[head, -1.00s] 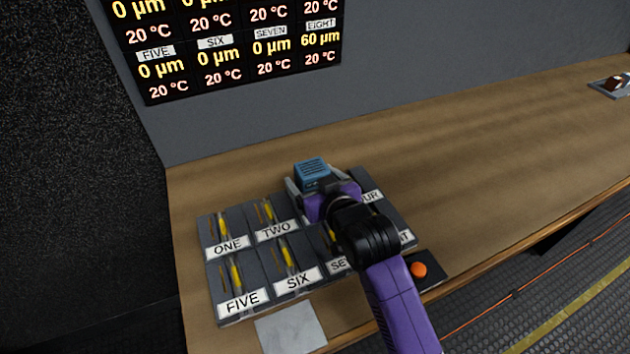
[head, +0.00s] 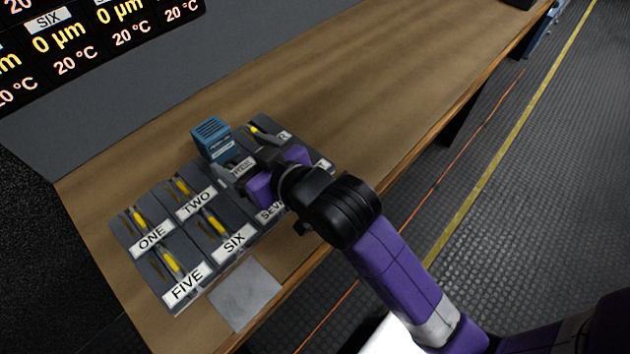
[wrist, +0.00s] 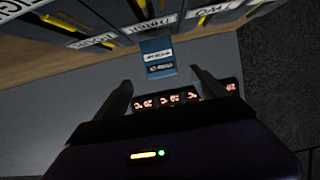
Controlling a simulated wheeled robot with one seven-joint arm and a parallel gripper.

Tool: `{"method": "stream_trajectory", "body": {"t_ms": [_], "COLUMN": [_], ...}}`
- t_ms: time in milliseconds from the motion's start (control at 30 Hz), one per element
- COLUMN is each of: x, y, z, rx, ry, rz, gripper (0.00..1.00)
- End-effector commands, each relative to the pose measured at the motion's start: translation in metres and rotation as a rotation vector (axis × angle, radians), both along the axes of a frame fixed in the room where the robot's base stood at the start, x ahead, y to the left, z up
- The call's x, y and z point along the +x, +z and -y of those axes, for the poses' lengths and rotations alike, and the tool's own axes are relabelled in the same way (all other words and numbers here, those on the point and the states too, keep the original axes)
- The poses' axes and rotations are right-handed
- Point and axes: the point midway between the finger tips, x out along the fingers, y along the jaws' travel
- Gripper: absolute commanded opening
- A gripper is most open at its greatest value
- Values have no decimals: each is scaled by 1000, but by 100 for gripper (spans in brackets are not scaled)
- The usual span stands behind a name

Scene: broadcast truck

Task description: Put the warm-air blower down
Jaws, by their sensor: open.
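The warm-air blower (head: 212,138) is a small blue box with a slotted top. It stands upright at the back edge of the panel bank, behind the module labelled THREE (head: 240,168). I cannot tell whether it rests on the desk or on the panel's edge. My gripper (head: 241,158) is open and empty, just in front of the blower on the near side. In the wrist view the blower (wrist: 158,58) lies beyond and between the two spread fingertips (wrist: 161,80), with a gap to each.
The panel bank (head: 205,238) has several labelled modules with yellow handles. A grey plate (head: 245,293) lies in front of it. The wooden desk (head: 370,75) is clear to the right. A display (head: 90,40) hangs on the wall behind.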

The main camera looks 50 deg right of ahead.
Motion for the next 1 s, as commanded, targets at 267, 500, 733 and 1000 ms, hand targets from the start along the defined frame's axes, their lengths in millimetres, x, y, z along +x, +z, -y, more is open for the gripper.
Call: {"method": "stream_trajectory", "body": {"t_ms": [267, 500, 733, 1000], "x": [-14, -87, -172, -268], "y": [-12, -54, -72, -62], "z": [1, 5, 6, 3], "rx": [-5, -21, -22, -11], "ry": [1, 10, 15, 11], "rz": [-3, 8, 29, 52], "gripper": [82, 82, 82, 82]}}
